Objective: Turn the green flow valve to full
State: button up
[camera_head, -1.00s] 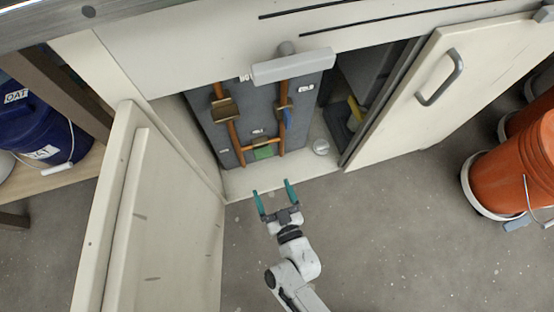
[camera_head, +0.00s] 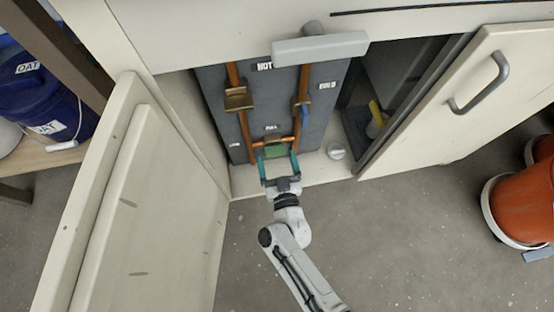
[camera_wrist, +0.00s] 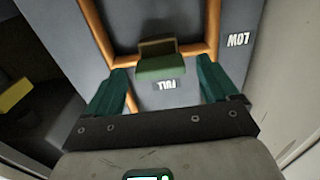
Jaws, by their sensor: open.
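The green flow valve (camera_head: 274,149) sits on the lower copper cross pipe inside the open cabinet, between two upright copper pipes. In the wrist view the green valve handle (camera_wrist: 162,64) is centred just ahead of my fingers. A FULL label (camera_wrist: 168,85) is beside it, and a LOW label (camera_wrist: 238,40) is off to the right in that view. My gripper (camera_head: 278,163) is open, with its teal fingers on either side of the valve. In the wrist view my gripper (camera_wrist: 168,92) holds nothing; I cannot tell whether a finger touches the handle.
A brass valve (camera_head: 238,98) and a blue-handled valve (camera_head: 305,108) are on the upright pipes above. The left cabinet door (camera_head: 130,200) and right door (camera_head: 450,100) stand open. A small white round object (camera_head: 336,151) lies on the cabinet floor. Open floor lies in front.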

jog(key=shift+w, duration=0.2)
jog(key=c, duration=1.1)
